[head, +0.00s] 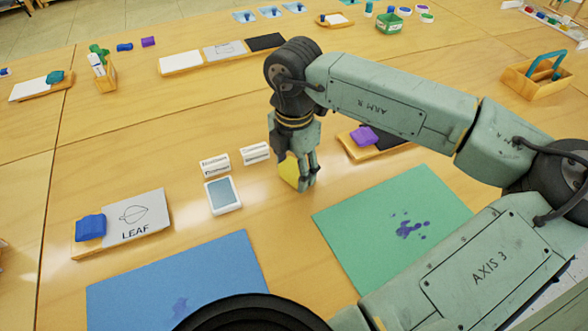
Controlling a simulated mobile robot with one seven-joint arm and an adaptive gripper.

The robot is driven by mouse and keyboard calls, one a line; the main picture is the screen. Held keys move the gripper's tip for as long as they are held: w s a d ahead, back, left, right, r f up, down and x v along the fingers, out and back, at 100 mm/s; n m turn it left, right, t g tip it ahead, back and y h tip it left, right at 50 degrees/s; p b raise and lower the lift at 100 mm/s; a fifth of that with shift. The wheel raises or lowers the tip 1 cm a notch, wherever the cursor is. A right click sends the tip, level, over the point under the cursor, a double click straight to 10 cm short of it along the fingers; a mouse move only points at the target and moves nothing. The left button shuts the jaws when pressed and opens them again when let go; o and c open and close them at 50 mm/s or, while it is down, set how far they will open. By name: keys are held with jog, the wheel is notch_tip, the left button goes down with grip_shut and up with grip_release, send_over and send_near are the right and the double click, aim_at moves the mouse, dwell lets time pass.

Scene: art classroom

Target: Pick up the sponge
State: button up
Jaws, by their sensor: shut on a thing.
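A yellow sponge (288,171) is at the middle of the wooden table, upright between the fingers of my gripper (305,183). My gripper points down and is shut on the sponge. The fingers cover its right part. I cannot tell whether the sponge touches the table or hangs just above it.
A white ink pad (223,195) and two small white boxes (215,162) lie just left. A purple block (365,136) on a tray is to the right. Green paper (345,220), blue paper (130,300) and a LEAF card (140,214) lie in front.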

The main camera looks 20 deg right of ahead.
jog(key=shift+r, duration=0.35)
notch_tip(320, 180, up, 2)
jog(key=shift+r+b, duration=0.1)
jog(key=shift+b, duration=0.45)
jog(key=s+d+b, duration=0.1)
jog(key=s, duration=0.4)
jog(key=s+d+r+b, duration=0.1)
jog(key=s+d, duration=0.1)
jog(key=s, duration=0.3)
jog(key=s+d+b, duration=0.1)
jog(key=s+d, duration=0.1)
jog(key=s, duration=0.3)
jog(key=shift+d+r, duration=0.25)
jog(key=shift+r, duration=0.1)
